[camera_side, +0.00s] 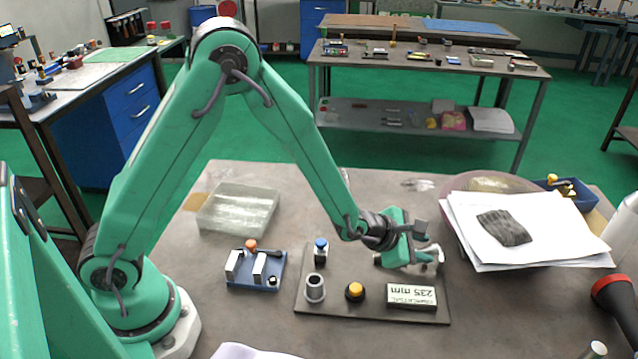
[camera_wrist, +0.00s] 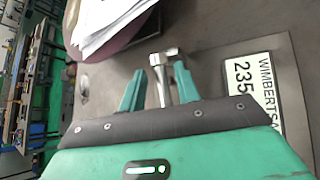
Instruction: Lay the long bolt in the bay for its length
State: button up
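My gripper (camera_wrist: 160,85) is low over the far right of the dark plate (camera_side: 325,306). In the wrist view, its two green fingers stand apart, with a silver T-shaped metal piece (camera_wrist: 164,58) between and just beyond them. It may be the long bolt, but I cannot be sure. Small gaps seem to show beside its shank. In the side view, silver parts (camera_side: 432,255) show beside the gripper, partly hidden by it. No bay is clearly identifiable.
The plate also carries a grey hollow cylinder (camera_side: 315,288), a yellow button (camera_side: 355,291) and a blue-topped post (camera_side: 321,249). A blue fixture (camera_side: 257,270) and a clear bin (camera_side: 238,209) stand left.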

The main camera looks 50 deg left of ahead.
jog(key=shift+w+d+f, duration=0.2)
jog(key=shift+w+f, duration=0.25)
jog(key=shift+w, duration=0.05)
jog(key=shift+c, duration=0.2)
grip_shut()
